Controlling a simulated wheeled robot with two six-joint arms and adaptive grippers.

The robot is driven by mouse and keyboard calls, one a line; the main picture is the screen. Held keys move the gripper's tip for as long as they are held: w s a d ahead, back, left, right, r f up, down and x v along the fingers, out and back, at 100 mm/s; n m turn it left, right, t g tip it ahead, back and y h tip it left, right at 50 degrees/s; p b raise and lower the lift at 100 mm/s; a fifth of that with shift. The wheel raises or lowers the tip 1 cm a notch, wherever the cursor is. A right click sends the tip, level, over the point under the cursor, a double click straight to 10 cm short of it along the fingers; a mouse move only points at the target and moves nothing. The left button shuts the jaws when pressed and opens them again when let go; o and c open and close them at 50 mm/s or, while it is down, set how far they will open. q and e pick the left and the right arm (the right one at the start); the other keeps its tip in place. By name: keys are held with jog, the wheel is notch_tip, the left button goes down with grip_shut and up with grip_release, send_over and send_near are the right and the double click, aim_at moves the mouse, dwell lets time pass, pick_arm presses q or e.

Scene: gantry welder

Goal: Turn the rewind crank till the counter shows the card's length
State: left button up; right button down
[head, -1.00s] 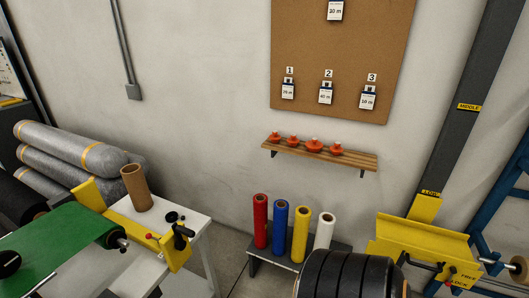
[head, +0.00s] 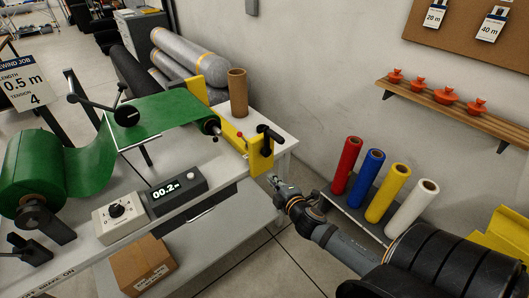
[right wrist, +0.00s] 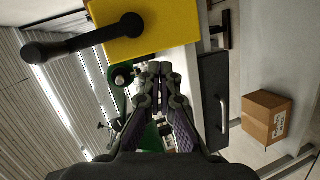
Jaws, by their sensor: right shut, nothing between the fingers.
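The rewind crank (head: 270,137), a black arm with a handle, is on the yellow end bracket (head: 261,160) at the bench's right end. In the right wrist view the crank (right wrist: 80,40) is at upper left, before the yellow bracket (right wrist: 175,18). My right gripper (head: 272,179) is shut and empty, just below and right of the bracket, apart from the crank; its fingertips (right wrist: 160,68) meet in the wrist view. The counter (head: 168,190) reads 00.2 m. The card (head: 22,84), cut off at left, shows length 0.5 m, possibly with hidden digits, and tension 4. My left gripper is not in view.
Green sheet runs from a large roll (head: 45,170) to the yellow bracket. A dial box (head: 118,215) stands beside the counter. A cardboard tube (head: 237,92) stands behind the bracket. Coloured rolls (head: 372,176) stand at right near my right arm. A carton (head: 142,263) lies below.

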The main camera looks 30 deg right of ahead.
jog(key=s+a+r+n+t+b, duration=0.1)
jog(key=a+r+n+t+b, duration=0.2)
jog(key=r, duration=0.8)
pick_arm(q)
jog(key=p, duration=0.4)
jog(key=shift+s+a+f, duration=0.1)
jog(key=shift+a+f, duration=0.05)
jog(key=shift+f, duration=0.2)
pick_arm(e)
jog(key=w+d+r, duration=0.1)
jog(key=w+d, duration=0.3)
jog(key=w, duration=0.6)
jog(key=shift+d+h, duration=0.4)
jog(key=shift+r, duration=0.1)
